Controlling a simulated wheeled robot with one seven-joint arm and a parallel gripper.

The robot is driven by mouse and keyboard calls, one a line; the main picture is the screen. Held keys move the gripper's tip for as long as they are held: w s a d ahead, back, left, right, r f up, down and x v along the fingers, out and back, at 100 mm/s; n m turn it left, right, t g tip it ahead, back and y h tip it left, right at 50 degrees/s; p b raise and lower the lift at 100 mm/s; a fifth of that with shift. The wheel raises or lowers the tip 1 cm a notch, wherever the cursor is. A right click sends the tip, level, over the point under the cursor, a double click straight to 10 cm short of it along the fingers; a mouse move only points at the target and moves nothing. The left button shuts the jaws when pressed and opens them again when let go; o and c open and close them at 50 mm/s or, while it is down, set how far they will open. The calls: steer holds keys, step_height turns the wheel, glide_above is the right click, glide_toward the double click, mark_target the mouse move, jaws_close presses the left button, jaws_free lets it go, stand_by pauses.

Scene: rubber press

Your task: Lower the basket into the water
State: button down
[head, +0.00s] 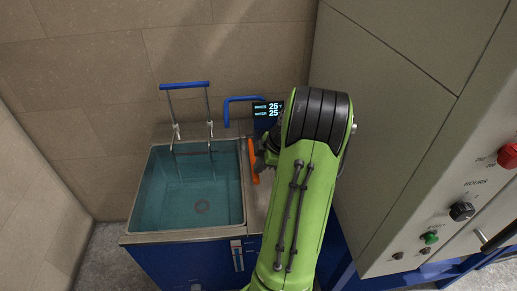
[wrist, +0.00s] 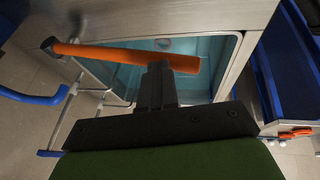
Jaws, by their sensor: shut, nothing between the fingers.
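The tub of blue-green water (head: 150,205) stands at the left with its metal rim around it. The handle also shows at the lower left of the wrist view (wrist: 50,154). An orange lever (head: 253,160) lies beside the tub's right rim and crosses the wrist view (wrist: 105,52). My gripper (wrist: 157,68) is shut and empty, its fingertips against or just beside the lever; I cannot tell whether they touch. In the head view my arm partly hides it.
A second blue bar (head: 243,98) stands behind the tub's right side, beside a small display (head: 268,109) reading 25 and 25. A large grey cabinet (head: 400,110) with knobs and a red button closes off the right. Walls are close behind and left.

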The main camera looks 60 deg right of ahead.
steer(key=f, duration=0.1)
steer(key=f+b, duration=0.1)
steer(key=b, duration=0.1)
steer(key=shift+s+a+f, duration=0.3)
steer(key=shift+a+f, duration=0.05)
steer(key=shift+f, duration=0.15)
